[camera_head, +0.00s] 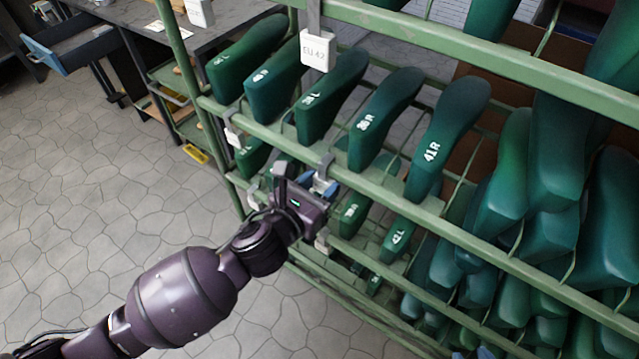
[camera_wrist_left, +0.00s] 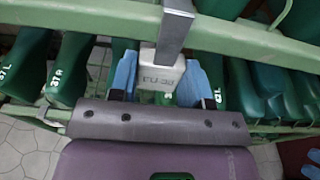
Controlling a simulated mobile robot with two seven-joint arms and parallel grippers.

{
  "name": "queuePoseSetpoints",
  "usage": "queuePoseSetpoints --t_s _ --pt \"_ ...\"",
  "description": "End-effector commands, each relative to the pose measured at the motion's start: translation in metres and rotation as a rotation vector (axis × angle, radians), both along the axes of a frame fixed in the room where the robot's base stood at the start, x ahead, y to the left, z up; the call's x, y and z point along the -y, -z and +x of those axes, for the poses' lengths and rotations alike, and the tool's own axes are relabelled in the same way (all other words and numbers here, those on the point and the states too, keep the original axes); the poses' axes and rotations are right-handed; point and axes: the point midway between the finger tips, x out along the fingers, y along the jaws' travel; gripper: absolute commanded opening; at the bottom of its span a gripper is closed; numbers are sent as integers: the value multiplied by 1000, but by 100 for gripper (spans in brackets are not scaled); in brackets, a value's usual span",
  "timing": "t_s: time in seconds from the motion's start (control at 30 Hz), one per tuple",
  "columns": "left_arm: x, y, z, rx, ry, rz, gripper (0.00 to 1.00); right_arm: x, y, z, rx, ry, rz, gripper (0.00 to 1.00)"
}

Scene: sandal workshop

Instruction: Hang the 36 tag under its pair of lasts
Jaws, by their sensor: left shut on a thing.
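My left gripper (camera_head: 322,184) is at the green rail below the middle row of lasts. In the left wrist view its blue fingers (camera_wrist_left: 160,82) are shut on a white tag (camera_wrist_left: 161,74), one on each side. The tag's print is upside down there and its number is not readable. Its flat metal hanger (camera_wrist_left: 175,27) reaches up across the green rail (camera_head: 345,176); whether it rests on the rail I cannot tell. Green lasts stand above, among them one (camera_head: 335,88) and its neighbour (camera_head: 388,100), with small white size marks. Blue bits at the head view's bottom edge may be my right gripper.
An EU 42 tag (camera_head: 318,50) hangs from the upper rail. Another white tag (camera_head: 233,136) hangs at the left end of the rail. A last marked 41 R (camera_head: 450,125) stands to the right. Workbenches (camera_head: 130,30) stand behind; the stone floor (camera_head: 90,190) at left is clear.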

Motion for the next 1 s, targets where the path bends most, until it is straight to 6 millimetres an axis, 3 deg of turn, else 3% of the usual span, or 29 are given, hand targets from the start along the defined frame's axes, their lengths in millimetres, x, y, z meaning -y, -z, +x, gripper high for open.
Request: queuePoseSetpoints --t_s 0.03,0.07,0.23,0.67,1.0 --pt "0 0 0 0 0 0 21 0 0 0 -1 0 0 37" --pt "0 0 0 0 0 0 47 0 0 -1 -2 0 0 37" --pt "0 0 0 0 0 0 73 0 1 -2 -5 1 -1 37" --pt "-5 -3 -7 2 0 1 74 0 -3 0 1 3 2 37" --pt "-38 -12 -51 4 -1 1 74 3 -8 -2 -5 23 17 37"
